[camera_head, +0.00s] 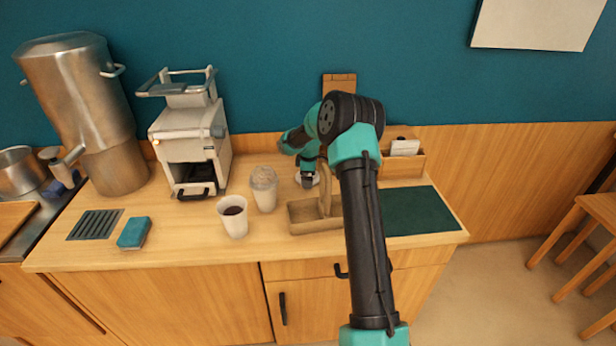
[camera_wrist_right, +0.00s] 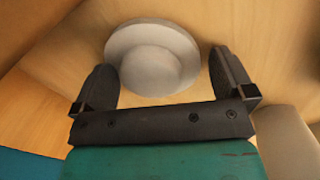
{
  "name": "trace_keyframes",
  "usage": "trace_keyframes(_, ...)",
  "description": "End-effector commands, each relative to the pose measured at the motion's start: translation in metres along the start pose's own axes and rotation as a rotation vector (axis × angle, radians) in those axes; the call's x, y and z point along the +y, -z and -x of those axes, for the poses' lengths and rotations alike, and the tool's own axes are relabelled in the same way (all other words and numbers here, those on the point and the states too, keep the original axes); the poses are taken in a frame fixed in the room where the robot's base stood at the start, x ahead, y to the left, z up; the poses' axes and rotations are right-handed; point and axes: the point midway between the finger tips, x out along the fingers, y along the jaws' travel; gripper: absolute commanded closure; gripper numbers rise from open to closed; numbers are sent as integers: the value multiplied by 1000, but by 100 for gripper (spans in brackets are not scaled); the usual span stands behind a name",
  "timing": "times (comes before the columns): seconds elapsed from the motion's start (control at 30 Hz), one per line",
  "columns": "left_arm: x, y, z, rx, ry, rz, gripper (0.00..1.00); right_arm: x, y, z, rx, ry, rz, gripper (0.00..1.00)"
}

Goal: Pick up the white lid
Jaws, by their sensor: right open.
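The white lid (camera_wrist_right: 152,60) is round with a raised middle and lies on the light wood surface in the right wrist view. My right gripper (camera_wrist_right: 165,80) is open, with one dark finger on each side of the lid. I cannot tell whether the fingers touch it. In the head view my right arm reaches over the counter, and a small white part of the lid (camera_head: 313,180) shows beneath my right gripper (camera_head: 308,181). The rest of the lid is hidden there. My left gripper is not in view.
A wooden holder (camera_head: 299,228) stands just in front of my right gripper. A cup with dark drink (camera_head: 233,225) and a cup with a domed top (camera_head: 264,196) stand to its left. A white machine (camera_head: 180,146) is farther left. A dark green mat (camera_head: 425,212) lies clear at right.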

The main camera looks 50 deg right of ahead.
Motion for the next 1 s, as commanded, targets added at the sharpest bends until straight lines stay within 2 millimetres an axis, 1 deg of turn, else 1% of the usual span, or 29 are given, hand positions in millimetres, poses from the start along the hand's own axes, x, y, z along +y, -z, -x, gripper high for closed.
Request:
trace_keyframes(0.43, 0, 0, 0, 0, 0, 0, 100, 0, 0, 0, 1, -1, 0, 0)
trace_keyframes(0.47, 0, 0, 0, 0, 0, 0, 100, 0, 0, 0, 1, -1, 0, 2)
trace_keyframes(0.83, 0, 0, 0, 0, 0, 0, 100, 0, 0, 0, 1, -1, 0, 37)
trace_keyframes(0.87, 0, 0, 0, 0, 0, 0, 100, 0, 0, 0, 1, -1, 0, 39)
trace_keyframes(1.0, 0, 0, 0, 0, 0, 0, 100, 0, 0, 0, 1, -1, 0, 40)
